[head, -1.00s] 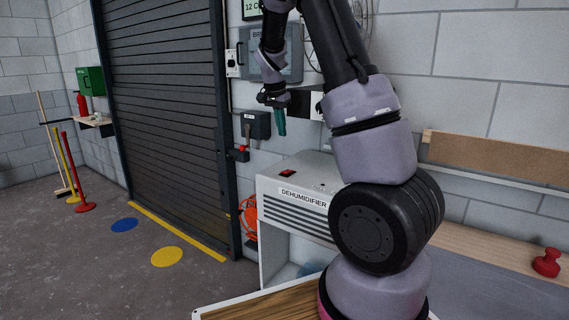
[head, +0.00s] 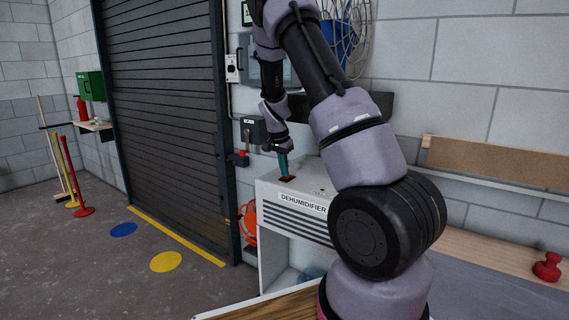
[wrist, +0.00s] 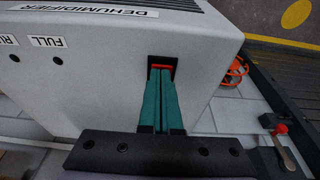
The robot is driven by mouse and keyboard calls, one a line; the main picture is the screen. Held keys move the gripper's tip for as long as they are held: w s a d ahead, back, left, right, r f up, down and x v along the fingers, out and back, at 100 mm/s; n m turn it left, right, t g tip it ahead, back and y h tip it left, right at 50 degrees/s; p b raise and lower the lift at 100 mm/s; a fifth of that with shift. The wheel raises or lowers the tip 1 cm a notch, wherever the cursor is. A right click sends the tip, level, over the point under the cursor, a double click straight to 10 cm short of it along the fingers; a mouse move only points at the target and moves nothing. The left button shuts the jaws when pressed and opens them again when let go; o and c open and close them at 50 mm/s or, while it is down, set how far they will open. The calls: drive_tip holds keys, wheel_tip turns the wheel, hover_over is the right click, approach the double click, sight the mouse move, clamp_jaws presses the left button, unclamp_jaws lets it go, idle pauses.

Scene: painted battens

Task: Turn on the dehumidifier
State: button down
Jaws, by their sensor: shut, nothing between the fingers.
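The dehumidifier (head: 296,208) is a white box with a dark front grille and a name label, at the centre of the head view. It also shows in the wrist view (wrist: 90,80). On its top is a red rocker switch in a black frame (wrist: 162,66). My gripper (head: 287,176) points down, its teal fingers closed together with nothing between them. In the wrist view the fingertips (wrist: 161,72) are at the switch and cover part of it. Only a strip of red shows beyond them. I cannot tell whether they press it or which way the rocker is tilted.
A grey wall box with a lever (head: 252,130) and a red-knobbed part (head: 241,154) are on the wall behind. A roller shutter (head: 165,120) stands to the left. An orange coiled item (head: 249,222) hangs beside the dehumidifier. A red object (head: 547,266) sits on the right bench.

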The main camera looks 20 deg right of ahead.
drive_tip(key=shift+f, duration=0.1)
drive_tip(key=shift+s+a+f, duration=0.1)
drive_tip(key=shift+s+f, duration=0.05)
drive_tip(key=shift+f, duration=0.15)
drive_tip(key=shift+r, duration=0.1)
drive_tip(key=shift+w+d+r, duration=0.35)
drive_tip(key=shift+w+d, duration=0.1)
drive_tip(key=shift+d, duration=0.15)
idle(0.3)
drive_tip(key=shift+r, duration=0.35)
drive_tip(key=s+a+v, duration=0.1)
drive_tip(key=v, duration=1.2)
drive_tip(key=shift+a+f, duration=0.2)
drive_tip(key=shift+a, duration=0.1)
